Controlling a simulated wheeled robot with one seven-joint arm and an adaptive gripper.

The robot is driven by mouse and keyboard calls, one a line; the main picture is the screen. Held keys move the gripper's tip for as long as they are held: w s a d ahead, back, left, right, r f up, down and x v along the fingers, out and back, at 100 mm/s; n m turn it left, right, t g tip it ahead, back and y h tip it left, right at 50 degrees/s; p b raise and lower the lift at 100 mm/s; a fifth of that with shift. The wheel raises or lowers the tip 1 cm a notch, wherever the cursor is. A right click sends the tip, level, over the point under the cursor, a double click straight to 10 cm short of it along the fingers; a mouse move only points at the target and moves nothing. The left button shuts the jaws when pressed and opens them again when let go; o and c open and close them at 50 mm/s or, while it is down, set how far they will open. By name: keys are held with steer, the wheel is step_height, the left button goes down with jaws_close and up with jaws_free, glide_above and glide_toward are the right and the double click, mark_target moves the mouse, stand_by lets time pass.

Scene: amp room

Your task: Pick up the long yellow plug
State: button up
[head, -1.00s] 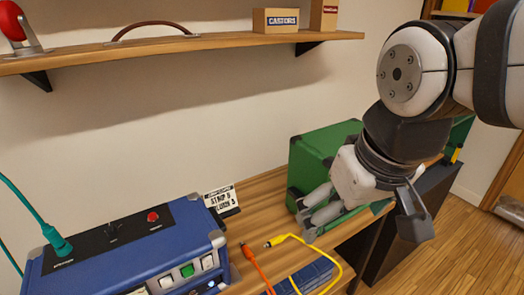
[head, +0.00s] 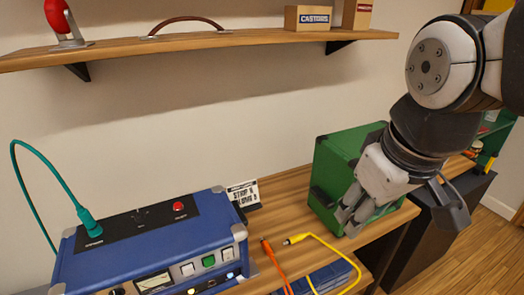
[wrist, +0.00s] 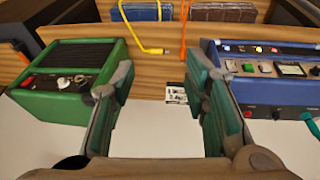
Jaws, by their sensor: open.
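The yellow plug (head: 295,239) lies on the wooden bench at the end of a curved yellow cable. It also shows in the wrist view (wrist: 165,52), near the top middle, beyond the fingertips. My gripper (head: 352,212) is right of the plug in the head view, in front of the green box. In the wrist view my gripper (wrist: 152,84) has its two fingers wide apart with nothing between them. The plug appears apart from both fingers.
An orange cable (head: 273,257) lies just left of the yellow plug. A blue amp (head: 150,240) stands left, a green box (head: 335,165) right. A small sign (head: 244,194) stands behind. A shelf (head: 220,40) runs above. Bench between the boxes is mostly clear.

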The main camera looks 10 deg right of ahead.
steer(key=w+f+n+g, duration=0.1)
steer(key=w+f+n, duration=0.1)
steer(key=w+n, duration=0.45)
steer(key=n+g+p, duration=0.2)
steer(key=n+g, duration=0.1)
steer(key=n, duration=0.9)
glide_above(295, 237)
step_height(295, 237, down, 31)
steer(key=shift+s+f, duration=0.15)
steer(key=shift+w+f, duration=0.2)
steer(key=shift+f, duration=2.45)
jaws_close()
